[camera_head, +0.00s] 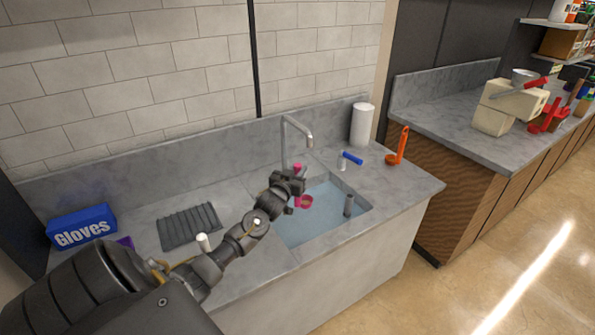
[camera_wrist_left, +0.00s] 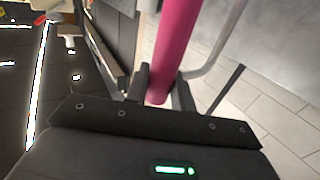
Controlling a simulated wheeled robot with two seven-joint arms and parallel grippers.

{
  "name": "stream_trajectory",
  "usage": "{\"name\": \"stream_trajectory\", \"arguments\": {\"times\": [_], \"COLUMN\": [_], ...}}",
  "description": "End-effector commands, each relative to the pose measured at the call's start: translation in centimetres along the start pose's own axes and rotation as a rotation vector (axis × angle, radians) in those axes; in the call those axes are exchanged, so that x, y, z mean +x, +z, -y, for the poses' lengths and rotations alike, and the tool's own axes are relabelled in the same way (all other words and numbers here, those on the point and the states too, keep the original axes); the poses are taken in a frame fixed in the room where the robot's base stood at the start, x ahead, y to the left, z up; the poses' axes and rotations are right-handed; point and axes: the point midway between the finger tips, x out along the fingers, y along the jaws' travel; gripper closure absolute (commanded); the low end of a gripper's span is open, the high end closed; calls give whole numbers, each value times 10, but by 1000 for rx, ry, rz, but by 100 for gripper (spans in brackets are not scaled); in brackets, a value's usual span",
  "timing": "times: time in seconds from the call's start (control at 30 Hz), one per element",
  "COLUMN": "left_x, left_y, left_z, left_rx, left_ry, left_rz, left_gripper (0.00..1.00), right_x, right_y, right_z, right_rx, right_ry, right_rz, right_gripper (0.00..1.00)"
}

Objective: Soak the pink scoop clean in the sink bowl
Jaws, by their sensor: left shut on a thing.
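The pink scoop (camera_head: 305,201) is over the water-filled sink bowl (camera_head: 321,229), close to the back left part of the bowl. Its handle rises beside my gripper, and the handle also shows in the left wrist view (camera_wrist_left: 176,45) between the fingers. My left gripper (camera_head: 296,184) is shut on that handle, with the scoop's cup hanging below. I cannot tell whether the cup touches the water. My right gripper is not in view.
The faucet (camera_head: 285,145) stands just behind my gripper. A blue-handled tool (camera_head: 351,158), orange ladle (camera_head: 398,148) and white roll (camera_head: 362,125) are to the right. A ribbed mat (camera_head: 188,227) and gloves box (camera_head: 83,226) are left.

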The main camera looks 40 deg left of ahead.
Motion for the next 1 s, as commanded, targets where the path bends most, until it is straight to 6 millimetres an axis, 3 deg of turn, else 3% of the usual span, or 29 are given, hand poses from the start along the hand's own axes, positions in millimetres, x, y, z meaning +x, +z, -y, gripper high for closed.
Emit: {"name": "stream_trajectory", "arguments": {"times": [0.33,1.0], "left_x": [0,0], "left_y": [41,111], "left_z": [0,-1], "left_rx": [0,-1], "left_ry": [0,1], "left_rz": [0,1], "left_gripper": [100,100], "right_x": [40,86], "right_y": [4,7], "right_z": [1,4], "right_rx": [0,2], "right_ry": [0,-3], "right_rz": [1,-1], "right_gripper": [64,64]}}
